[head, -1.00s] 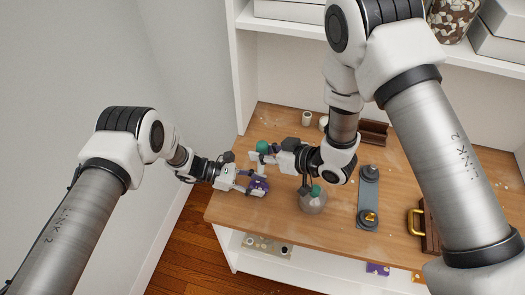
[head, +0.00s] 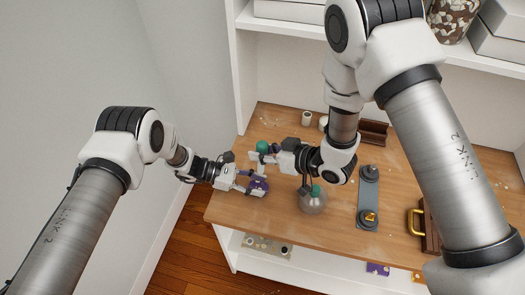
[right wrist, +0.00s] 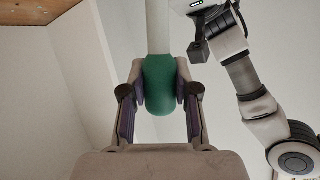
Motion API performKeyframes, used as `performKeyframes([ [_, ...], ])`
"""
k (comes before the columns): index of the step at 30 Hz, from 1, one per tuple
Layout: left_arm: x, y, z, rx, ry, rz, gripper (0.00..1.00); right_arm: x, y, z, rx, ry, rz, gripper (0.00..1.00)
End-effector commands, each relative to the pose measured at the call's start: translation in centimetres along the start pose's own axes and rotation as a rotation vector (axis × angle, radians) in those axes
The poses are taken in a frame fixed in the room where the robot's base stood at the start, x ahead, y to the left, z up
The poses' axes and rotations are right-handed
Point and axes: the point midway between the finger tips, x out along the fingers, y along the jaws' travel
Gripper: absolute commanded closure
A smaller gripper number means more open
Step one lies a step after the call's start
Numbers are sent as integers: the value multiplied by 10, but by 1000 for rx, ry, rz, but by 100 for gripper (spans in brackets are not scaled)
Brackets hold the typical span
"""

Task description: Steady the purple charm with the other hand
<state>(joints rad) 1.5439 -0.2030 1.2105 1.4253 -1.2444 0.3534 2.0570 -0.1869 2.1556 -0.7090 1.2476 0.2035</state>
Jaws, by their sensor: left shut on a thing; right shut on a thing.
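The purple charm (head: 259,183) is small and dark purple, at the left part of the wooden table. My left gripper (head: 252,186) is shut on it, with a finger on either side. My right gripper (head: 262,157) is just above it in the head view and is shut on a green rounded handle (head: 262,146). The right wrist view shows this green handle (right wrist: 159,85) between the two fingers. What lies at the handle's lower end is too small to tell. Whether the handle's tool touches the charm cannot be told.
A round clear flask-like thing (head: 312,203) with a green top stands under my right wrist. A grey plate (head: 368,195) with round ends, a brown case (head: 417,225) with a yellow handle, a small white cup (head: 307,118) and a brown tray (head: 373,132) are further right or back.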

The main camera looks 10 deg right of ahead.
Motion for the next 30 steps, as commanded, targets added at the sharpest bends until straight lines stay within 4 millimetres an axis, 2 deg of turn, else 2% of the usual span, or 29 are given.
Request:
performKeyframes([
  [5,0,0,0,0,0,0,100,1,-1,0,-11,1,-12,94],
  [11,0,0,0,0,0,0,100,18,-16,1,-228,28,-203,94],
  [15,0,0,0,0,0,0,100,22,-23,4,-332,40,-286,94],
  [24,0,0,0,0,0,0,100,22,-23,5,-334,40,-288,94],
  [30,0,0,0,0,0,0,100,30,-20,21,-330,39,-287,94],
])
